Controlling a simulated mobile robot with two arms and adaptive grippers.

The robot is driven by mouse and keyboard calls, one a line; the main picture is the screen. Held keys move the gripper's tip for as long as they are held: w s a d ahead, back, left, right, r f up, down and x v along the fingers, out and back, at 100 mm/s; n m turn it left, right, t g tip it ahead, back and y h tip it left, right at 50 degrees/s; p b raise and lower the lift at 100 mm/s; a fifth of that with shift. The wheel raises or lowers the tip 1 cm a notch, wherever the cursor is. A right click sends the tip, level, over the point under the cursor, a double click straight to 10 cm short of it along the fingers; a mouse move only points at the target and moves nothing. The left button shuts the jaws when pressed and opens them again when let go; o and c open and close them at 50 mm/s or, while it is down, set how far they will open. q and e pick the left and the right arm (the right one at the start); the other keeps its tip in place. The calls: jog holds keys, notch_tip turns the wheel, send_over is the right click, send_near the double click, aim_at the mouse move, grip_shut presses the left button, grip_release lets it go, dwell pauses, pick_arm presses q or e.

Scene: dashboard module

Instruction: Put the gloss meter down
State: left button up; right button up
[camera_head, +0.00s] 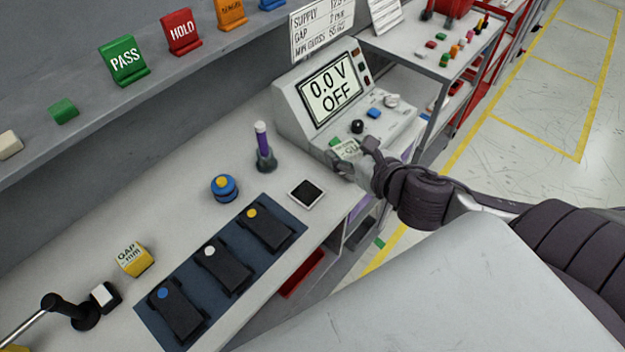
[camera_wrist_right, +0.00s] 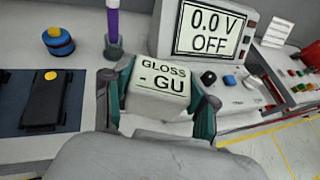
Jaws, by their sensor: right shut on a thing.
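The gloss meter (camera_wrist_right: 160,92) is a pale block with a "GLOSS - GU" label on its top. My right gripper (camera_wrist_right: 157,104) is shut on it, one finger on each side in the right wrist view. In the head view the gloss meter (camera_head: 345,150) is in my right gripper (camera_head: 357,156), in front of the grey power supply (camera_head: 300,110) reading "0.0 V OFF". Whether it touches the bench is hard to tell. My left gripper is not in view.
A white-edged black square (camera_head: 306,194) lies on the bench (camera_head: 190,240) left of the gripper. A purple-topped tool stands in a holder (camera_head: 264,158) behind it. A blue mat (camera_head: 290,222) carries several black modules. A blue-and-yellow button (camera_head: 224,187) and yellow gap gauge (camera_head: 134,259) stand further left.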

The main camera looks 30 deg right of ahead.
jog(key=shift+s+d+n+y, duration=0.2)
jog(key=shift+s+n+y, duration=0.15)
jog(key=shift+s, duration=0.2)
jog(key=shift+s+d+n+y, duration=0.2)
jog(key=shift+s+n+y, duration=0.15)
jog(key=shift+s, duration=0.2)
jog(key=shift+s+f+n+y+p, duration=0.15)
jog(key=shift+s+n+y+p, duration=0.15)
jog(key=shift+y+p, duration=0.1)
jog(key=shift+n+g+y, duration=0.3)
jog(key=shift+n+y, duration=0.5)
jog(key=shift+y, duration=0.1)
jog(key=w+a+f+b, duration=0.2)
jog(key=a+f, duration=0.1)
jog(key=shift+w+b, duration=0.3)
jog(key=p, duration=0.1)
send_over(306, 192)
notch_tip(306, 192, down, 4)
jog(key=shift+f, duration=0.1)
notch_tip(306, 192, down, 4)
jog(key=shift+r+p, duration=0.1)
jog(key=shift+p, duration=0.3)
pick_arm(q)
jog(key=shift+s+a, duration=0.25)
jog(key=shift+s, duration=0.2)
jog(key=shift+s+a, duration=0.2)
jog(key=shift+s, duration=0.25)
pick_arm(e)
jog(key=shift+f, duration=0.2)
